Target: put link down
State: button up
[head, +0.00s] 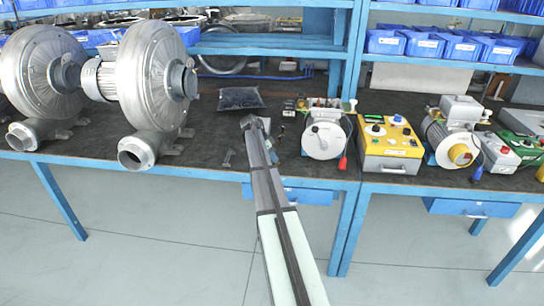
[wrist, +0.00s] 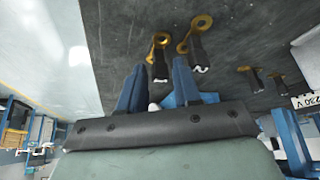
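My gripper (wrist: 159,64) shows two blue fingers standing apart, with dark mat visible between their tips. I see no link held between them. In the head view my gripper (head: 250,122) is low over the front half of the bench, and its fingertips are hard to make out. Two small pieces with a brass ring and a dark body, a left one (wrist: 158,45) and a right one (wrist: 196,40), lie on the mat just beyond the fingertips. Two similar pieces (wrist: 250,78) lie farther right. I cannot tell which is the task's link.
A motor unit (head: 326,135) and a yellow control box (head: 390,145) stand to the right.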

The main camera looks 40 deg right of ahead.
jog(key=shift+r, duration=0.3)
jog(key=v, duration=1.2)
